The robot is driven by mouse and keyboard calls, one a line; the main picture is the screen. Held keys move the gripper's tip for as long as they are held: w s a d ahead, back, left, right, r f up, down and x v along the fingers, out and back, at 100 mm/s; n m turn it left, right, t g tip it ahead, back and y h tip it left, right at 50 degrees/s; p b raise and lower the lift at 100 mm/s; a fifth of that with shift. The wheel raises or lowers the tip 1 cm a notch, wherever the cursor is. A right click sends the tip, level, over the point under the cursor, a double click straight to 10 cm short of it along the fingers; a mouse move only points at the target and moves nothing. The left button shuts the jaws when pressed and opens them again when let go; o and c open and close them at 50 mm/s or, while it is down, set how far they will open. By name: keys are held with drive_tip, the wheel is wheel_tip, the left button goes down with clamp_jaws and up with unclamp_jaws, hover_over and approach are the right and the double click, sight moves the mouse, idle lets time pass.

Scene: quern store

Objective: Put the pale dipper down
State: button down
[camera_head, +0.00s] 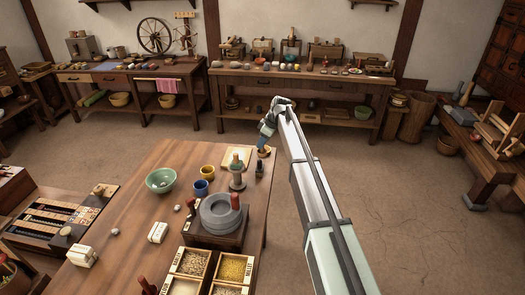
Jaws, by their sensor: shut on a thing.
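My gripper (263,144) is over the far right corner of the wooden table (135,195), pointing down, small in the view. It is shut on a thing. A small tan, round-topped piece (264,151) shows right at its fingertips and looks like the pale dipper, but its handle is hidden by the fingers. I cannot tell whether it touches the table top or hangs just above it.
A dark small bottle (259,170), a grey pestle-like piece (237,177) and a board (236,158) stand close by. A stone quern (221,213), blue cup (201,187), yellow cup (207,172), green bowl (160,180) and grain box (235,268) share the table.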

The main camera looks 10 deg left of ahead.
drive_tip(key=shift+f, duration=2)
drive_tip(key=c, duration=1)
unclamp_jaws()
drive_tip(key=shift+f, duration=0.15)
drive_tip(key=v, duration=1.2)
drive_tip(key=shift+d, duration=0.1)
drive_tip(key=shift+s, duration=0.1)
